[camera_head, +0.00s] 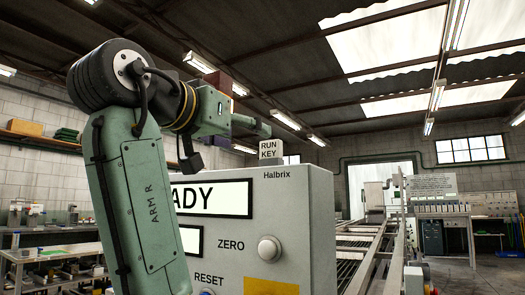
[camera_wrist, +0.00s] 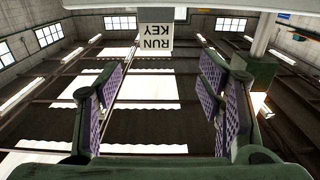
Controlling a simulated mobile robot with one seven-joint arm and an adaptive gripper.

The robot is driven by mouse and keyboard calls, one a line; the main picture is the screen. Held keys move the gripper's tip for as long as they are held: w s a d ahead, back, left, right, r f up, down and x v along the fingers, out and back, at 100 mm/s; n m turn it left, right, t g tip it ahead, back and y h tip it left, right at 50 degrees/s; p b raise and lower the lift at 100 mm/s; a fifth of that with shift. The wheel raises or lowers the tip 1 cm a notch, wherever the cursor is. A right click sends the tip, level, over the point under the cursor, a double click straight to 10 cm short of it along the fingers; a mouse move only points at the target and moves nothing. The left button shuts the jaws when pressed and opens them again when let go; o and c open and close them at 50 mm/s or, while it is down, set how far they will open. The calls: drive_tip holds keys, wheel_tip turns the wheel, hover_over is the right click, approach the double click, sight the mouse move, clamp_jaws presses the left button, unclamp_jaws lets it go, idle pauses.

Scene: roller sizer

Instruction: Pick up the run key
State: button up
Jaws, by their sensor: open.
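The run key (camera_head: 270,149) shows as a small pale block with "RUN KEY" printed on its face, at the top of the grey Halbrix control box (camera_head: 300,205). In the wrist view the run key (camera_wrist: 156,38) appears upside down at top centre, beyond the fingertips and between their lines. My gripper (camera_head: 262,128) is just above and left of the block in the head view. In the wrist view my gripper (camera_wrist: 160,88) is open, with purple textured pads wide apart and nothing between them. How the key is seated is not clear.
The box front has display windows, a white ZERO knob (camera_head: 269,249) and a RESET label. A roller conveyor (camera_head: 358,250) runs behind it on the right. A workbench (camera_head: 50,255) with items stands at left. The space around my fingers looks clear.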

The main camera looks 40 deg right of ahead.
sight(269, 143)
drive_tip(key=p+x, duration=0.1)
drive_tip(key=x, duration=0.2)
drive_tip(key=p+x, duration=0.1)
drive_tip(key=x, duration=0.3)
drive_tip(key=p+x, duration=0.2)
drive_tip(key=x, duration=0.1)
drive_tip(key=shift+s+d, duration=0.1)
drive_tip(key=shift+d, duration=0.4)
drive_tip(key=shift+a, duration=0.1)
drive_tip(key=shift+c, duration=0.2)
drive_tip(key=c, duration=1.1)
drive_tip(key=shift+r, duration=0.55)
drive_tip(key=shift+a+r+b, duration=0.2)
drive_tip(key=shift+a+r, duration=0.05)
drive_tip(key=shift+r, duration=0.35)
drive_tip(key=shift+a+r+b, duration=0.2)
drive_tip(key=shift+r, duration=0.4)
drive_tip(key=a+b, duration=0.1)
drive_tip(key=a, duration=0.4)
drive_tip(key=s+a+r+b, duration=0.1)
drive_tip(key=a, duration=0.4)
drive_tip(key=s+a+b, duration=0.1)
drive_tip(key=a, duration=0.4)
drive_tip(key=shift+r, duration=0.25)
drive_tip(key=shift+w, duration=0.1)
